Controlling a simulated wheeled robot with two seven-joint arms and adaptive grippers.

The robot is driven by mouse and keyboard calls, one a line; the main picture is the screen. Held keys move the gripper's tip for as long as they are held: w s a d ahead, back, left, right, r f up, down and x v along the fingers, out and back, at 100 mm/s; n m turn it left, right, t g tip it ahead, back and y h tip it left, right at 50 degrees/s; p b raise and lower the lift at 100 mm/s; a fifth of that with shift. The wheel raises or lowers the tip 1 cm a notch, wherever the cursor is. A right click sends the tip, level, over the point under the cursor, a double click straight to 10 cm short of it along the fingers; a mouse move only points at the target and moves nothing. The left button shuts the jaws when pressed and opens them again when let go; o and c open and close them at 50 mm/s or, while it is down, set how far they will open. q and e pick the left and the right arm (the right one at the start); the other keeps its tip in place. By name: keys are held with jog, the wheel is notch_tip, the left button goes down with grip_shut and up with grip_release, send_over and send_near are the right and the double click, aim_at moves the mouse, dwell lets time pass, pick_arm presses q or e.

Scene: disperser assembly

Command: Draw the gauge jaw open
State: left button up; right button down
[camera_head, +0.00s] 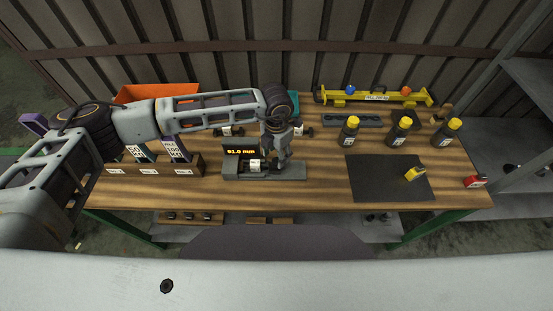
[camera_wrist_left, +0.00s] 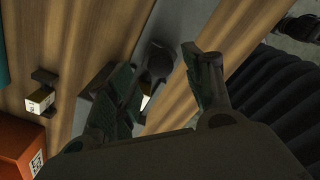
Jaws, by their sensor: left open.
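The gauge (camera_head: 292,172) is a low grey device near the front edge of the table, with a lit display (camera_head: 241,151) that appears to read 91.0 mm. A small white-labelled block (camera_head: 254,166) sits at its front. My left gripper (camera_head: 276,166) points down over the gauge's middle, right of the display, and partly hides the jaw. In the left wrist view its two fingers (camera_wrist_left: 165,75) are apart, with a rounded grey part (camera_wrist_left: 160,60) showing beyond and between them. I cannot tell whether a finger touches it. My right gripper is not in view.
A labelled wooden rack (camera_head: 150,170) stands left of the gauge, with an orange bin (camera_head: 158,92) behind. A dark mat (camera_head: 375,180) lies to the right with a yellow item (camera_head: 415,174). Several black bottles with yellow caps (camera_head: 400,132) and a yellow level (camera_head: 375,97) stand behind it.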

aim_at(276, 160)
pick_arm(q)
jog(key=shift+f+p, duration=0.3)
jog(key=shift+f, duration=1.95)
grip_shut()
